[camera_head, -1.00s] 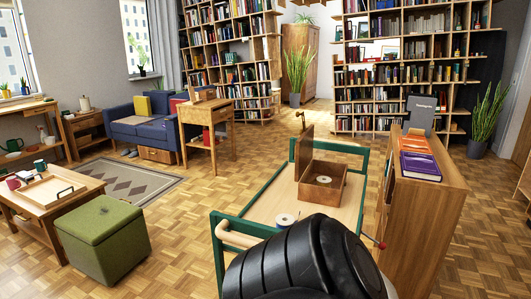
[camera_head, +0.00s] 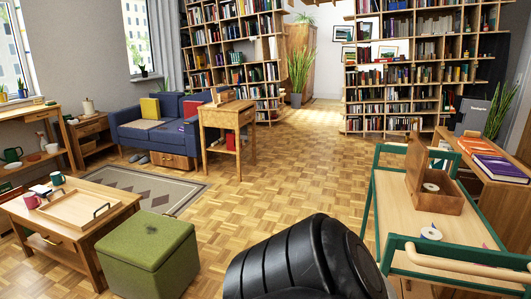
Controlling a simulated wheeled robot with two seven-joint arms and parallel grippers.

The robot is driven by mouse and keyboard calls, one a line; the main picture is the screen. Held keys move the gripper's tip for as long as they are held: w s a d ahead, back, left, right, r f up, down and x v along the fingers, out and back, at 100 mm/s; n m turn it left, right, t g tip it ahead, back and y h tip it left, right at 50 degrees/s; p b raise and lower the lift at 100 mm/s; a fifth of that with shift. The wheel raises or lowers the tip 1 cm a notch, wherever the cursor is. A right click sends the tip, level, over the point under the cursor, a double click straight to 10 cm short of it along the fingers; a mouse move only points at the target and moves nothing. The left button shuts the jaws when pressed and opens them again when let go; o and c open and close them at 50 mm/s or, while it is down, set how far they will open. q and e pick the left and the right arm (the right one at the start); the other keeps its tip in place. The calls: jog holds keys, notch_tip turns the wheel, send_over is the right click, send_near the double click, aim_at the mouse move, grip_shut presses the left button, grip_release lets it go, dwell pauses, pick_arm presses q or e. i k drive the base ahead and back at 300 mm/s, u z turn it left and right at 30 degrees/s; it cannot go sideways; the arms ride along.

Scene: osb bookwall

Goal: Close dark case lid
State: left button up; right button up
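A brown wooden case (camera_head: 450,201) stands on the pale top of a green-framed cart (camera_head: 388,200) at the right. Its lid (camera_head: 416,160) stands raised, upright at the left-rear side. A pale roll (camera_head: 430,187) shows in its opening. A dark grey upright item with pale lettering (camera_head: 472,117) stands at the back of the low wooden cabinet at the right; I cannot tell whether it is a case. A black link of my arm fills the bottom middle. Neither of my grippers is in view.
A small spool (camera_head: 430,233) lies on the cart near its front rail (camera_head: 460,263). Books (camera_head: 498,166) lie on the low cabinet. A green ottoman (camera_head: 150,250) and tray table (camera_head: 75,212) stand at the left. The middle parquet floor (camera_head: 285,170) is clear.

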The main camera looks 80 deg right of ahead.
aim_at(416, 161)
jog(key=i, duration=0.45)
jog(key=z, duration=3.85)
jog(key=i, duration=1.05)
jog(key=k, duration=1)
jog(key=u, duration=0.95)
jog(key=i, duration=0.75)
jog(key=z, duration=0.6)
